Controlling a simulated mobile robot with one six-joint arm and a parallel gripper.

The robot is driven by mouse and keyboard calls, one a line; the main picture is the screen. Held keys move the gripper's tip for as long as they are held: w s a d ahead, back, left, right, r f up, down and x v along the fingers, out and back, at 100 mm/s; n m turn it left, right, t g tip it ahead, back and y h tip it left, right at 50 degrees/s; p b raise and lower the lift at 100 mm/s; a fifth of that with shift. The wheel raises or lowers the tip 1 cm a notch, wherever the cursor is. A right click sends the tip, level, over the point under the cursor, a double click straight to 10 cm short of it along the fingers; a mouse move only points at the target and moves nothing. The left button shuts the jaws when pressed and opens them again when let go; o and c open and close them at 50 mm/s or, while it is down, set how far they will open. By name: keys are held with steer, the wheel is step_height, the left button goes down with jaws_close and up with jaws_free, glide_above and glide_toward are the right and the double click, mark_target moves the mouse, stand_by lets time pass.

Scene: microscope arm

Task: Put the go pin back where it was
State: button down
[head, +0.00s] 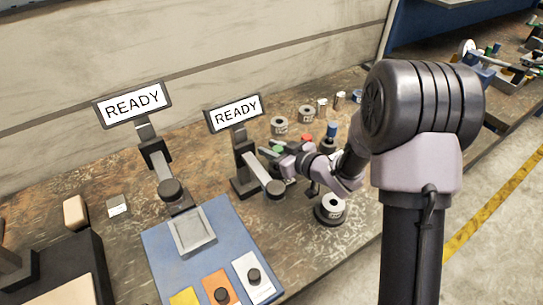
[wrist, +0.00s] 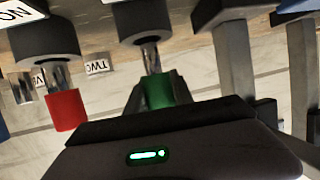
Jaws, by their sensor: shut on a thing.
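My gripper (wrist: 155,100) is shut on a green-handled pin (wrist: 157,88), which I take to be the go pin. In the wrist view its bare metal shaft points up the picture to a dark grey ring gauge (wrist: 143,18). I cannot tell whether the shaft tip is inside that ring or only in front of it. In the head view my gripper (head: 280,155) is over the bench beside the right-hand display stand, with the green handle (head: 276,150) partly hidden. A red-handled pin (wrist: 66,110) is left of my gripper in the wrist view.
Two stands with READY displays (head: 133,103) (head: 236,113) are left of the gripper. Grey rings (head: 306,113) and small metal cylinders (head: 340,97) stand behind it. A ring on a dark base (head: 331,207) is in front.

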steer(key=shift+f, duration=0.1)
steer(key=shift+f, duration=0.15)
steer(key=c, duration=1.1)
jaws_free()
